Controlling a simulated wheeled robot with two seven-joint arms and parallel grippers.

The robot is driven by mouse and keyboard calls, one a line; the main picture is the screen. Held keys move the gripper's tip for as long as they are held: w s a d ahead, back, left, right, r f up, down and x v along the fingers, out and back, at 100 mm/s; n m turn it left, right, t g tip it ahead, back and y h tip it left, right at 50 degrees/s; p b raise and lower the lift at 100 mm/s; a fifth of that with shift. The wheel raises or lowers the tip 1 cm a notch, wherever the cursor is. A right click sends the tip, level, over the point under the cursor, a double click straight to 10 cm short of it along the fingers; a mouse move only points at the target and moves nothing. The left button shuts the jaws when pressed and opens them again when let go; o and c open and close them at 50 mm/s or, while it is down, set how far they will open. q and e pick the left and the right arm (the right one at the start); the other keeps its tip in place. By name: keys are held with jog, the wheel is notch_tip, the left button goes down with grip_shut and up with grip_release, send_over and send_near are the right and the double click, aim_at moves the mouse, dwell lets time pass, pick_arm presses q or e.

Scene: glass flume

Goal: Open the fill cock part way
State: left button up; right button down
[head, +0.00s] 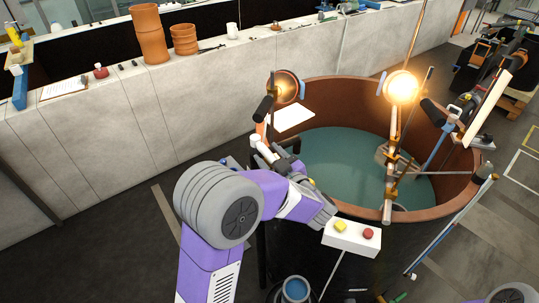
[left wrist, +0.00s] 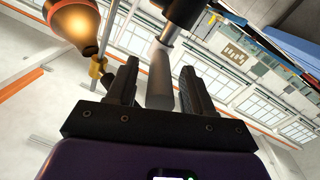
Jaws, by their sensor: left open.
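My left gripper (head: 272,158) is at the left rim of the round brown tub (head: 448,205), its dark fingers pointing up and away from me. In the left wrist view the gripper (left wrist: 157,85) is open, with a pale grey cylindrical handle (left wrist: 160,78) between its fingers and a visible gap on the right. A pale rod end (head: 256,142) shows beside the fingers in the head view; it looks like the same handle. I take it for the fill cock's handle, but the cock's body is not clear. Whether a finger touches it I cannot tell. My right gripper is not in view.
Teal water (head: 340,165) fills the tub. Two glowing lamps stand at it, one (head: 401,87) on a tall post. A white box (head: 350,237) with yellow and red buttons is close right of my forearm. A long pale counter (head: 200,90) runs behind.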

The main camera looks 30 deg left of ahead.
pick_arm(q)
jog(key=shift+a, duration=0.15)
jog(key=shift+w, duration=0.1)
jog(key=shift+c, duration=0.5)
grip_shut()
